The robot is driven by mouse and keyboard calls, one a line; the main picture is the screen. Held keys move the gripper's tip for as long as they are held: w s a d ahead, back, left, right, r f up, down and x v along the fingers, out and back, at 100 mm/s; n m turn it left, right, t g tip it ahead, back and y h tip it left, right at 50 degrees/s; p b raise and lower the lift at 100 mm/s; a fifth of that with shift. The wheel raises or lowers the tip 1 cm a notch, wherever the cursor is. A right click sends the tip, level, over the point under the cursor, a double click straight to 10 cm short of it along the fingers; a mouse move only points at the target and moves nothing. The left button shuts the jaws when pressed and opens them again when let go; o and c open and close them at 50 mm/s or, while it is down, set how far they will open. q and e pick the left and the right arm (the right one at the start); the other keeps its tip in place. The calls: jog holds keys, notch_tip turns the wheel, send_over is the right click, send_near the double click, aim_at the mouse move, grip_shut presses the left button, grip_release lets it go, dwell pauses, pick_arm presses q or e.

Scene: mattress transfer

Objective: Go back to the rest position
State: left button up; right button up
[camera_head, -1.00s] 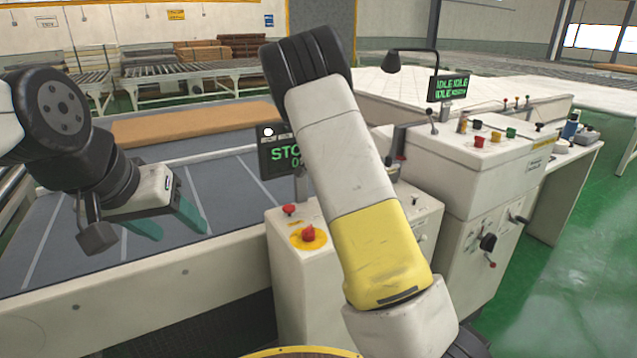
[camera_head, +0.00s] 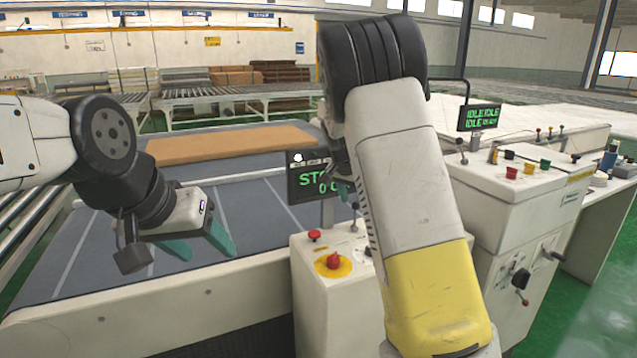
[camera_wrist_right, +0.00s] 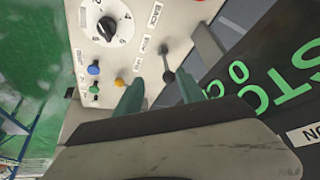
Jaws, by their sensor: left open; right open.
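My left gripper (camera_head: 203,243) is open and empty, its green fingers over the grey conveyor bed (camera_head: 255,212) with white lines. My right arm stands large across the middle of the head view and hides part of the control box.
A control box with a red emergency button (camera_head: 333,260) stands beside the conveyor. A larger white cabinet (camera_head: 490,205) and an "IDLE" screen (camera_head: 479,117) are at the right. A brown slab (camera_head: 230,143) lies at the bed's far end. Green floor (camera_head: 590,325) is open at the right.

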jog(key=s+a+r+n+y, duration=0.1)
jog(key=s+r+n, duration=0.3)
jog(key=s, duration=1.4)
jog(key=s+a+r+n+t+y, duration=0.1)
jog(key=s+r+n+y, duration=0.2)
jog(key=s, duration=1.5)
notch_tip(320, 180, up, 4)
jog(key=shift+s+a+f+n+t+y, duration=0.2)
jog(key=shift+s+f+n+t+y, duration=0.1)
jog(key=shift+n+y, duration=0.15)
jog(key=shift+r, duration=0.1)
